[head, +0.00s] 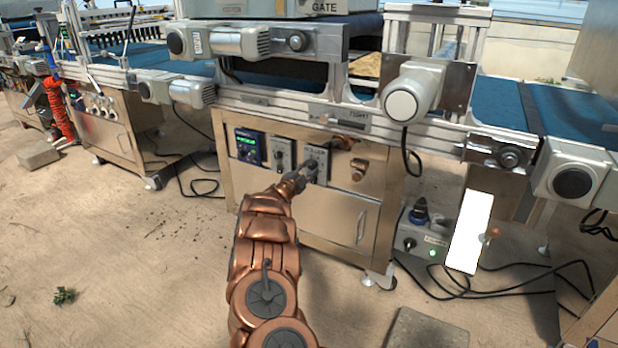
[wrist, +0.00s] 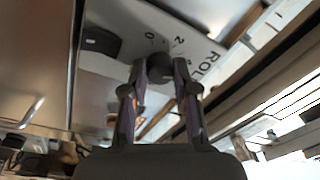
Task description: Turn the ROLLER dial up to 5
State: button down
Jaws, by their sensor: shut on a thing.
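The ROLLER dial is a dark round knob (wrist: 160,70) on a light grey panel in the wrist view, with part of the lettering "ROL" and the scale marks 0 and 2 beside it. My gripper (wrist: 160,82) is shut on the knob, one finger on each side. In the head view the ROLLER panel (head: 315,158) is on the front of the steel cabinet, and my gripper (head: 302,178) reaches up to it from below. My gripper hides most of the knob there. I cannot read where the pointer stands.
To the left of the ROLLER panel are another grey dial panel (head: 281,154) and a blue display unit (head: 248,147). Conveyor rails and motors (head: 412,95) overhang the cabinet (head: 330,212). A box with a green light (head: 424,243) and loose cables lie right. The floor at left is open.

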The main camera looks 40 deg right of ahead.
jog(key=shift+s+f+m+g+b, duration=0.1)
jog(key=shift+m+g+b, duration=0.3)
jog(key=shift+m+b, duration=1.3)
jog(key=shift+d+m, duration=0.1)
jog(key=shift+m, duration=0.3)
jog(key=c, duration=0.9)
grip_release()
jog(key=shift+a, duration=0.2)
jog(key=shift+v, duration=5.9)
